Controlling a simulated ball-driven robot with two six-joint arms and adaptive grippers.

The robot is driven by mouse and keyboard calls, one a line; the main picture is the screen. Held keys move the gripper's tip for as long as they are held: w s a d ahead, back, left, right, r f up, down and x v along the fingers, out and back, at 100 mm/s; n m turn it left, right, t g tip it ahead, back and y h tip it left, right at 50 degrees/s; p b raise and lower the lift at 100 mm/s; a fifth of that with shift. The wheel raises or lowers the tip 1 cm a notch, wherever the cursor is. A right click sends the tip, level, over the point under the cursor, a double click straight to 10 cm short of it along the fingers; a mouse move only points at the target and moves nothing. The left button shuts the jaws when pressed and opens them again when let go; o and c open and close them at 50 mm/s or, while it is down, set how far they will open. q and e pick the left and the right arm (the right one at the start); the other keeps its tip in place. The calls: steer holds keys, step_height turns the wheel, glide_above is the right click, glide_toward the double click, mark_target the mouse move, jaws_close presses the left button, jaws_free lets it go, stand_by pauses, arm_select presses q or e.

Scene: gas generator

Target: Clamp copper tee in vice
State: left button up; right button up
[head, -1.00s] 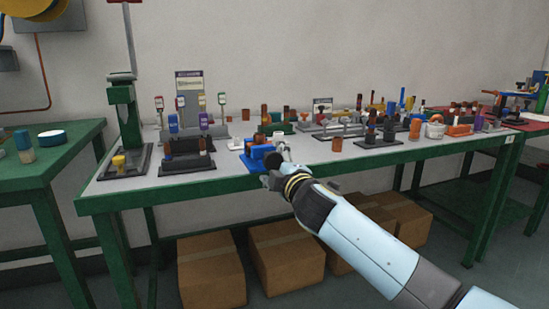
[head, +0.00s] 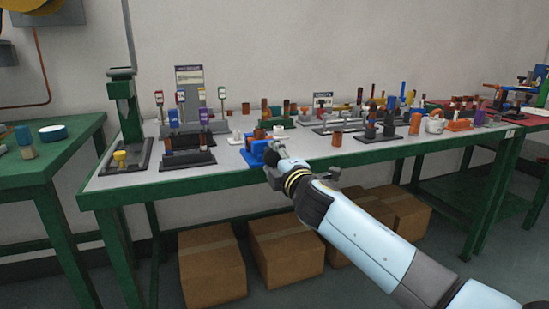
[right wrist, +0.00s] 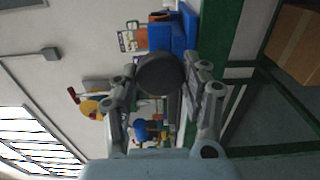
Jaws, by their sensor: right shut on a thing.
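The blue vice (head: 256,154) stands at the front edge of the bench, and it also shows in the right wrist view (right wrist: 168,36). A copper-brown piece (head: 260,133) shows at the top of the vice; I cannot tell whether it is the tee or whether the jaws touch it. My right gripper (head: 274,166) is at the vice's front. In the right wrist view its fingers (right wrist: 162,80) are shut on the round dark knob (right wrist: 160,73) of the vice. The knob hides part of the vice. My left gripper is not in view.
The green-framed bench (head: 230,182) carries racks and small parts behind and right of the vice. A green press (head: 128,115) stands at the left. Cardboard boxes (head: 285,250) sit under the bench. A second green table (head: 45,165) is at the left.

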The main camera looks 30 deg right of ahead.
steer(key=shift+f, duration=0.1)
steer(key=shift+m+b, duration=0.45)
steer(key=shift+m, duration=0.95)
steer(key=shift+b, duration=0.3)
steer(key=shift+f+m+b, duration=0.1)
steer(key=shift+m+b, duration=0.2)
steer(key=shift+m, duration=0.4)
steer(key=shift+m+b, duration=0.35)
steer(key=shift+m, duration=0.45)
